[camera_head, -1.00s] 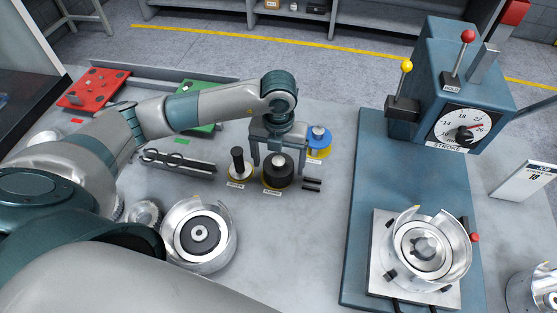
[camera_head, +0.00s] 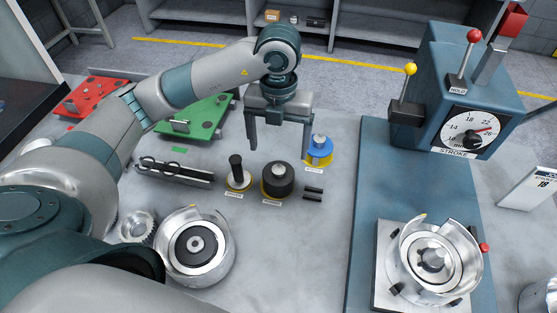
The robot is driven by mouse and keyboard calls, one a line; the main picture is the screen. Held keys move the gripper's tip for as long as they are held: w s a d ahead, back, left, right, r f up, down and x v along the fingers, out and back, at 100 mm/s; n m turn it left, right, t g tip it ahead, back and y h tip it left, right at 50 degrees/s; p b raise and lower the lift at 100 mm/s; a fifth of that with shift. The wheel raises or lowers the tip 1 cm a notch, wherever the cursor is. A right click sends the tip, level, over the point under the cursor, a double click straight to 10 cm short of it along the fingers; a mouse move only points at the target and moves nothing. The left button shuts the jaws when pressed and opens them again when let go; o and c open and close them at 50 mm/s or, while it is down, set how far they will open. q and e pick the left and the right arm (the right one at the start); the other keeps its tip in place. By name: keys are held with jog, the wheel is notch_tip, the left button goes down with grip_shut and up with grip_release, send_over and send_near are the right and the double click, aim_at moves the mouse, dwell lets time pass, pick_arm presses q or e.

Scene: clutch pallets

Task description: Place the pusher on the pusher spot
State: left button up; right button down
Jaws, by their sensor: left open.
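A squat black cylinder with a silver top, likely the pusher (camera_head: 278,181), stands upright on a yellow-rimmed round spot (camera_head: 265,194) on the grey bench. A small label lies in front of it, too small to read. My left gripper (camera_head: 278,150) is open and empty, with its fingers pointing down above and behind the black cylinder, apart from it. My right gripper is not in view.
A black-handled tool (camera_head: 237,172) stands left of the cylinder, and a blue-and-silver piece (camera_head: 319,149) behind it to the right. Small black blocks (camera_head: 313,193) lie close by. A blue press (camera_head: 462,95) stands at right; a silver drum (camera_head: 196,246) is front left.

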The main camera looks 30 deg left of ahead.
pick_arm(q)
jog(key=shift+r, duration=1.05)
dwell(1.1)
